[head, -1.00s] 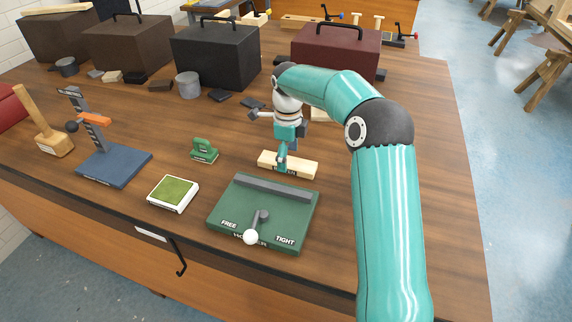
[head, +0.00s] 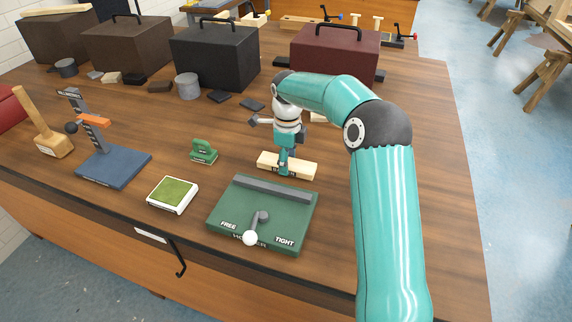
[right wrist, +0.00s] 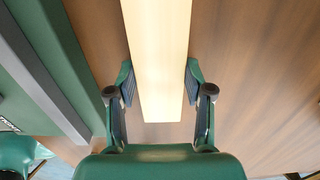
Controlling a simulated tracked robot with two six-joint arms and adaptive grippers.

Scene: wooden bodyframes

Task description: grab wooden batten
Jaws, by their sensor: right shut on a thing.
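The wooden batten (head: 302,169) is a short pale bar lying on the bench just behind the green holder. My right gripper (head: 284,169) comes down over it from above and is shut on it near its middle. In the right wrist view the batten (right wrist: 158,60) runs between the two fingers of the gripper (right wrist: 159,85), one on each long side. The batten appears to be still at bench level; I cannot tell whether it touches the wood. My left gripper is not in view.
The green holder (head: 225,212) with a white-knobbed lever stands in front of the batten. A green pad block (head: 172,194), a small green tool (head: 204,151), a blue-based stand (head: 120,168) and a mallet (head: 52,140) are to the left. Dark boxes and a maroon box (head: 335,55) stand behind.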

